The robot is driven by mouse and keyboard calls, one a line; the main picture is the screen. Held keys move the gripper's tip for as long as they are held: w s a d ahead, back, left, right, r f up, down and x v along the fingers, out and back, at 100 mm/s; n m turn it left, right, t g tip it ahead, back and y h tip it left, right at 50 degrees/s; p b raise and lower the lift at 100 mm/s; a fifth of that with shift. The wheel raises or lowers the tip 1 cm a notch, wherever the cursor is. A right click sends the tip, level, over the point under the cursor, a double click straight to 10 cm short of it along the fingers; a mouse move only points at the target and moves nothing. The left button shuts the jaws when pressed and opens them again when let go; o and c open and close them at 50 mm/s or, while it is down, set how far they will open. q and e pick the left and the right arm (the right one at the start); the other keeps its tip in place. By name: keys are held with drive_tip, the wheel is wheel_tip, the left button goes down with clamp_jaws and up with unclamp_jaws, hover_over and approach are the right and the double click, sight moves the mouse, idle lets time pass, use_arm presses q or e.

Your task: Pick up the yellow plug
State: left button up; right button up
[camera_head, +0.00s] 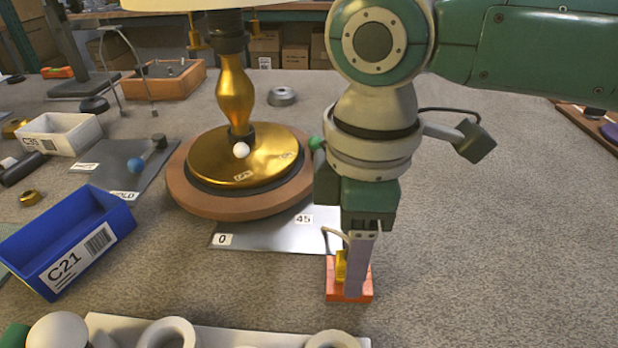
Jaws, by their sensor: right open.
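The yellow plug (340,266) stands on a small orange-red block (334,292) on the grey table, right of centre. My right gripper (353,284) reaches straight down over it, its fingers at the plug's height. The near finger covers much of the plug and block. The jaws are open, with the plug beside or between them; I cannot tell which, as the far finger is mostly hidden. My left gripper cannot be made out.
A brass lamp (236,95) on a round wooden turntable (190,199) stands behind, left of my right arm. A blue bin (85,255) labelled C21 is at left. A white rack (255,336) with rings lies at the front edge.

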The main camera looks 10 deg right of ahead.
clamp_jaws()
idle(0.4)
drive_tip(key=shift+r, duration=0.2)
use_arm(q)
wheel_tip(320, 180, up, 4)
drive_tip(key=p, duration=0.3)
drive_tip(key=shift+f+p, duration=0.25)
drive_tip(key=shift+p, duration=0.05)
use_arm(e)
wheel_tip(320, 180, up, 20)
